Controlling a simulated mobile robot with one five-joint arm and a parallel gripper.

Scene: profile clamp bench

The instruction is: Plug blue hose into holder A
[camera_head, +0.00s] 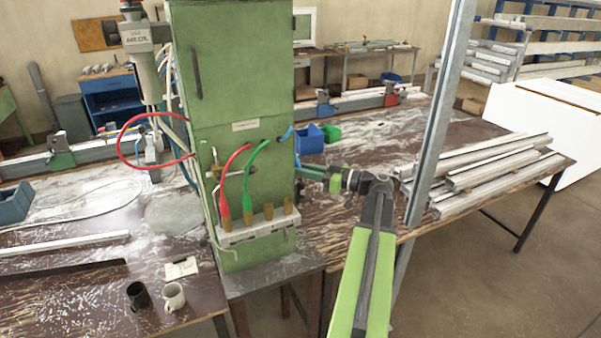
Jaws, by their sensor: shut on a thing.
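The blue hose (287,133) leaves the front of the green cabinet (240,90) near its right edge and curves to the right. My gripper (301,171) is just right of that edge, shut on the blue hose, whose held end is small and hard to see. The grey holder strip (258,230) is low on the cabinet front, left of and below my gripper. The red hose (226,180) and the green hose (249,180) run down to its left holders. Two brass holders, (268,210) and (289,204), stand without hoses at right. I cannot read which is A.
A blue bin (311,140) and a green bin (331,132) stand behind my gripper. A metal post (438,115) rises right of my arm. Aluminium profiles (480,170) lie on the right bench. Two mugs, black (138,296) and white (173,296), stand at left front.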

